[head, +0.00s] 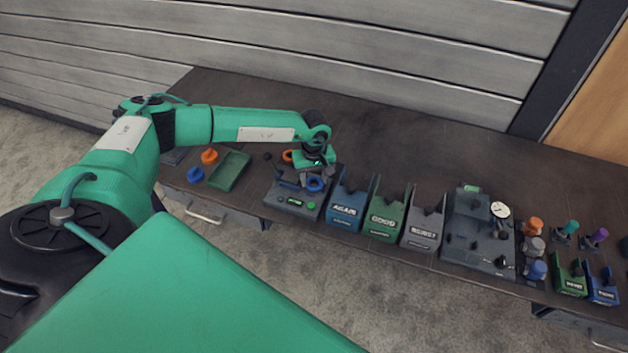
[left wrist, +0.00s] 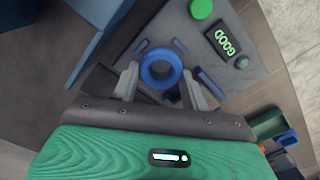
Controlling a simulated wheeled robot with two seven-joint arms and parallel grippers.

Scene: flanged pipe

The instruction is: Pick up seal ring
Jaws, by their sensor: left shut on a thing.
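The seal ring is a blue ring (left wrist: 161,70) between the two fingers of my left gripper (left wrist: 160,84) in the left wrist view. The gripper is shut on it. In the head view the blue ring (head: 316,185) shows just below my left gripper (head: 314,168), over the right part of a grey test station (head: 287,196). In the left wrist view the grey station (left wrist: 205,55) lies behind the ring, with a green button and a lit "GOOD" display. I cannot tell whether the ring touches the station. My right gripper is not in view.
Blue (head: 346,213), green (head: 385,224) and grey (head: 423,231) labelled bins stand right of the station. A dark gauge fixture (head: 470,240) stands further right. A green tray (head: 230,170) with orange and blue parts beside it lies left. The table's back is clear.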

